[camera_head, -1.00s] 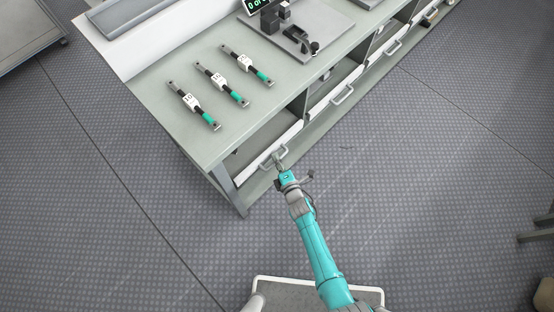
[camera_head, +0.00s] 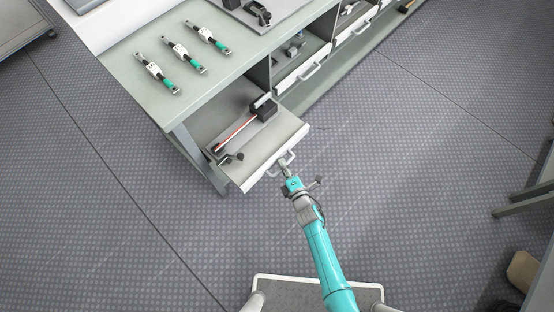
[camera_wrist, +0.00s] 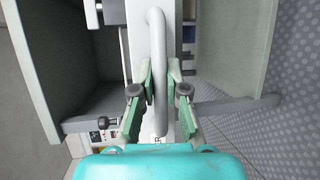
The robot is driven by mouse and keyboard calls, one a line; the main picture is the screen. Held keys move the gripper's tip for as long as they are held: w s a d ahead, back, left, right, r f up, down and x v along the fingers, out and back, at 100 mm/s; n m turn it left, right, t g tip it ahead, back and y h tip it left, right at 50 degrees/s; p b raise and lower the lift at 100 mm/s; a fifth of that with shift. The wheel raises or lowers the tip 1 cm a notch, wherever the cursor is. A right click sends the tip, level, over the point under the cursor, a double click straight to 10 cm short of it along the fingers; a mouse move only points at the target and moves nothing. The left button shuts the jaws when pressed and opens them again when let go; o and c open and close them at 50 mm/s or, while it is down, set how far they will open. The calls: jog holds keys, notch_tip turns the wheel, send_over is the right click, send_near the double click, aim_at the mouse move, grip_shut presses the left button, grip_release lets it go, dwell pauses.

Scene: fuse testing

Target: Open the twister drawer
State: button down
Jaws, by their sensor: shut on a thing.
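The twister drawer (camera_head: 282,131) at the near end of the bench is pulled well out. A device with a red strip (camera_head: 239,130) and dark ends lies in it. The drawer's grey bar handle (camera_head: 290,158) is on its white front. My gripper (camera_head: 284,170) is at this handle. In the wrist view the handle (camera_wrist: 156,32) runs up between the green fingers of my gripper (camera_wrist: 160,78), which are shut on it.
Several more drawers with handles (camera_head: 311,73) line the bench to the upper right. Three fuses (camera_head: 183,57) with green ends lie on the bench top (camera_head: 130,50). A bench leg (camera_head: 208,166) stands left of the drawer.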

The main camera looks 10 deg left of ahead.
jog(key=s+d, duration=0.5)
jog(key=d, duration=0.2)
jog(key=shift+s, duration=0.3)
jog(key=shift+f, duration=0.1)
jog(key=c, duration=1.5)
grip_release()
jog(key=shift+o, duration=0.2)
jog(key=v, duration=1.2)
